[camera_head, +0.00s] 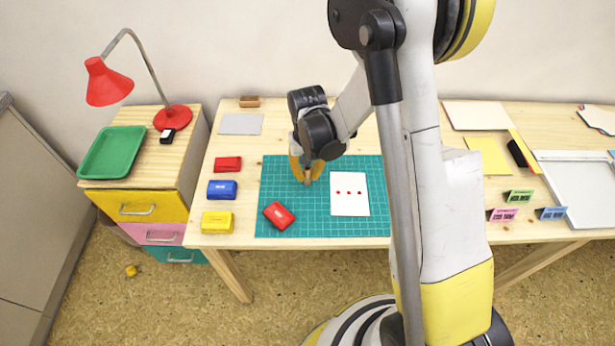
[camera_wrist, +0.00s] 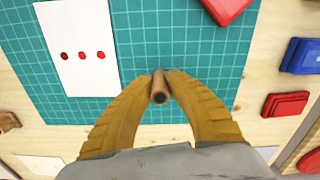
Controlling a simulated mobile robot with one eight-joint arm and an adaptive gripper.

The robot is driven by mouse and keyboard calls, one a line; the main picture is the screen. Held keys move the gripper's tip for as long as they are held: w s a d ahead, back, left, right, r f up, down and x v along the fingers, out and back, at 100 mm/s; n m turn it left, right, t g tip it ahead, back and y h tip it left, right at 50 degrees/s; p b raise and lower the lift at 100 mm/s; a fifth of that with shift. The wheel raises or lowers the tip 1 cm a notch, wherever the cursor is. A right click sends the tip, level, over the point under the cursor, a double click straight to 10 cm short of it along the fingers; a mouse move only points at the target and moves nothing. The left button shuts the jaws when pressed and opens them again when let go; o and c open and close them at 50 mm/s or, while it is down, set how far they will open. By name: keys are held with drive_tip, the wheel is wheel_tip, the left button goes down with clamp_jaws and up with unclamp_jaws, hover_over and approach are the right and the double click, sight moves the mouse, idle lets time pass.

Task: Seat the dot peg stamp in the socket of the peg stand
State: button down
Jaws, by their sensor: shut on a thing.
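My gripper (camera_head: 306,172) is over the green cutting mat (camera_head: 290,217), left of the white card with three red dots (camera_head: 349,204). In the wrist view my gripper (camera_wrist: 160,84) is shut on the dot peg stamp (camera_wrist: 159,91), a slim brown wooden cylinder seen nearly end-on. Its stamping end is hidden. A small brown wooden block (camera_head: 249,101) stands at the table's back left. Part of another brown thing (camera_wrist: 8,122) is cut off at the wrist view's left edge. I cannot tell which of these is the peg stand, and no socket can be made out.
An open-looking red inkpad (camera_head: 279,215) lies on the mat's front left. Red (camera_head: 228,164), blue (camera_head: 222,190) and yellow (camera_head: 217,222) pads line the left side. A grey sheet (camera_head: 241,124) lies behind them. My arm hides the table's middle right.

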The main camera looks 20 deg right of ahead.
drive_tip(key=shift+f, duration=0.2)
drive_tip(key=c, duration=1.4)
unclamp_jaws()
drive_tip(key=shift+r, duration=0.15)
